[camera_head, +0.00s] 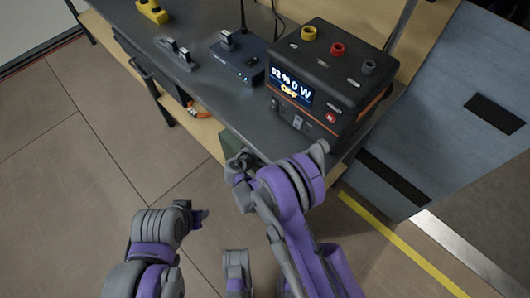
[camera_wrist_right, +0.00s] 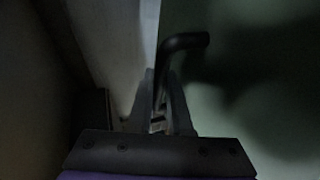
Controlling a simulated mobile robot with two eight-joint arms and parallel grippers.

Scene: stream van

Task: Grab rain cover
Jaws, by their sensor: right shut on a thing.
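No rain cover can be clearly made out. A green surface (camera_wrist_right: 240,75) fills the right of the right wrist view. A dark bent handle (camera_wrist_right: 185,42) stands in front of it. My right gripper (camera_wrist_right: 161,100) is shut on the handle's lower part. In the head view my right gripper (camera_head: 241,163) is at the bench's front edge, beside a dark green box-like thing (camera_head: 236,146), which the arm partly hides. My left gripper (camera_head: 200,217) is over the floor, apart from everything; its finger gap does not show.
The dark bench (camera_head: 190,90) carries a black power unit (camera_head: 325,80) with a lit screen, a small router (camera_head: 237,62) and a yellow part (camera_head: 152,11). A lower wooden shelf (camera_head: 200,130) runs under it. A grey panel (camera_head: 440,110) stands right. The floor (camera_head: 90,190) at left is clear.

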